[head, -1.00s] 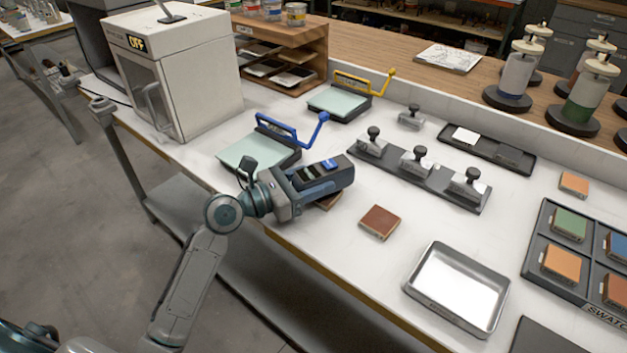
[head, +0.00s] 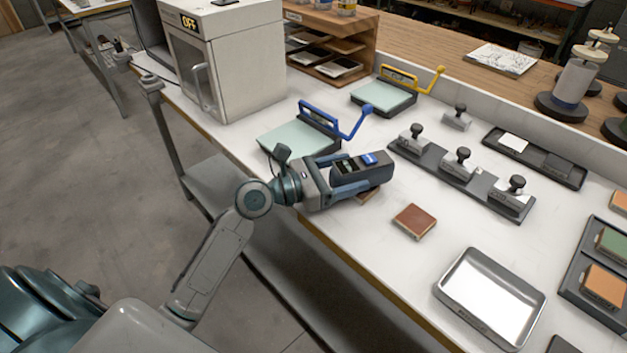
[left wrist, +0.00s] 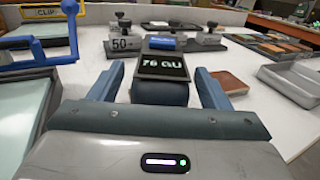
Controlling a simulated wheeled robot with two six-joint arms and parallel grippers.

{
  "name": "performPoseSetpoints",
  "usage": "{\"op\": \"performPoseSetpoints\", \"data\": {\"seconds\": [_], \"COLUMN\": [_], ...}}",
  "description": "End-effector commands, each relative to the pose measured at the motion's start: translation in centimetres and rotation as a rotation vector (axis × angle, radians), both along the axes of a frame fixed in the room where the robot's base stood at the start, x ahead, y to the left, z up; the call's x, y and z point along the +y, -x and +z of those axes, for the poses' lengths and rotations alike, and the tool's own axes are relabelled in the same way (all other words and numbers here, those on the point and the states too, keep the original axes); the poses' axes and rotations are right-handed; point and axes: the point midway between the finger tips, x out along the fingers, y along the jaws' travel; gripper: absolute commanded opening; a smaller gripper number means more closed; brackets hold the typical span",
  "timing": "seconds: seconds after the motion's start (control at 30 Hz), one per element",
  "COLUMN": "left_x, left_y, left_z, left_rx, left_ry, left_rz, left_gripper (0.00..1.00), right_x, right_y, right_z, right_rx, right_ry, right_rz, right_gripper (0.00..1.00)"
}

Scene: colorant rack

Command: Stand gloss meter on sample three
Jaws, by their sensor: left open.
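The gloss meter (head: 372,167) is a dark box with a blue patch on top. In the left wrist view the gloss meter (left wrist: 161,68) shows a display reading "76 GU". A brown sample tile (head: 368,194) shows partly under the meter; the meter appears to stand on it, but the contact is mostly hidden. My left gripper (head: 358,174) is open, its blue-grey fingers on either side of the meter; in the left wrist view the left gripper (left wrist: 160,75) shows gaps beside it. A second brown tile (head: 414,221) lies to the right. My right gripper is out of view.
A blue-handled clip board (head: 290,139) lies just behind the gripper. A dark rack with knobbed blocks (head: 432,160) stands behind right. A metal tray (head: 488,298) is at the front right. White bench (head: 380,260) is clear around the second tile.

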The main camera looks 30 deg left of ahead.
Motion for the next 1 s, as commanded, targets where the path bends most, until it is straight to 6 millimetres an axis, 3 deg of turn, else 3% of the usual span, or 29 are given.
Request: {"op": "performPoseSetpoints", "data": {"seconds": [0.23,0.6,1.0], "left_x": [2.3,5.1,6.9], "left_y": [2.6,5.7,7.7], "left_z": [-0.2,-0.2,-0.1], "left_rx": [0.002,0.004,0.002], "left_ry": [-0.006,-0.006,-0.003], "left_rz": [-0.002,-0.004,-0.003], "left_gripper": [0.71,0.71,0.71], "right_x": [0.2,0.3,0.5], "right_y": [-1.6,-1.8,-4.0], "right_z": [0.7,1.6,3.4], "right_rx": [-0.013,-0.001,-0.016], "right_ry": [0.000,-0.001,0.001], "right_rz": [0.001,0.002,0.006], "right_gripper": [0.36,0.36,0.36]}}
